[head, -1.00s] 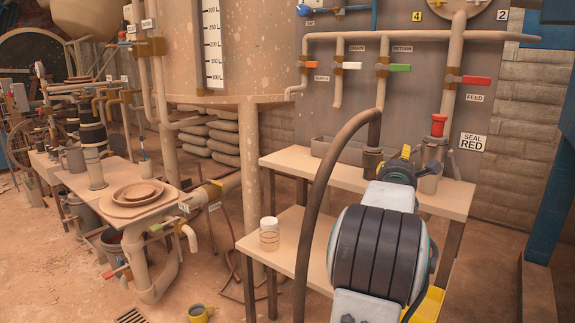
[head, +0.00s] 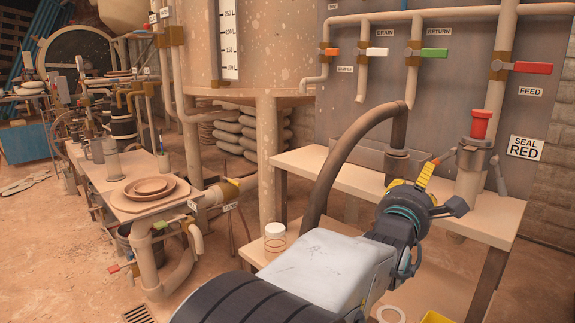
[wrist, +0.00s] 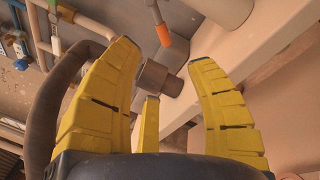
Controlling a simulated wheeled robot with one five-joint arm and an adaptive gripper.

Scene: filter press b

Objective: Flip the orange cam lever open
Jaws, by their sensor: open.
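The orange cam lever (wrist: 163,35) shows in the wrist view as an orange tip on a grey arm, just beyond the space between my fingertips. In the head view, its small orange end (head: 436,160) appears beside the coupling under the red plug (head: 480,124), partly hidden by my gripper. My gripper (head: 427,176) is at the bench's back, left of that coupling. In the wrist view, its yellow fingers (wrist: 165,57) are spread apart and hold nothing. A grey fitting (wrist: 157,78) sits between them in the picture; I cannot tell how near it is.
A thick brown hose (head: 335,160) arches to a coupling (head: 398,162) left of my gripper. The bench (head: 330,170) runs below. Valve handles, white (head: 377,52), green (head: 434,53) and red (head: 532,68), line the panel. A jar (head: 275,238) stands on the lower shelf.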

